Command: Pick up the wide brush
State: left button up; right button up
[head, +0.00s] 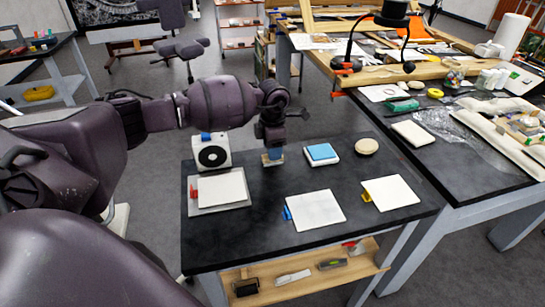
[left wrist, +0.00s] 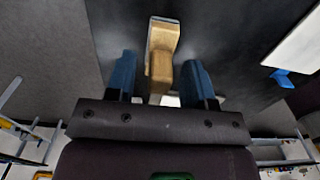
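The wide brush (head: 272,158), with a pale wooden body, is at the far edge of the black table (head: 240,250), just below my left gripper (head: 272,149). In the left wrist view the brush (left wrist: 161,45) extends between the two blue fingers, its broad end beyond the fingertips. A gap shows on each side, so the left gripper (left wrist: 160,70) is open around it and not clamped. Whether the brush stands or lies is hard to tell. My right gripper is not in view.
A white box with a black disc (head: 212,157) stands left of the brush. A blue-topped pad (head: 322,152) and a round wooden disc (head: 367,146) lie to its right. White panels (head: 315,210) lie nearer the front. A low wooden shelf (head: 300,285) holds several tools.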

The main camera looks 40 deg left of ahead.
pick_arm(q)
grip_shut()
jog(key=shift+r, duration=0.1)
notch_tip(320, 180, up, 20)
jog(key=shift+p, duration=0.4)
jog(key=c, duration=0.6)
grip_release()
jog(key=shift+c, duration=1)
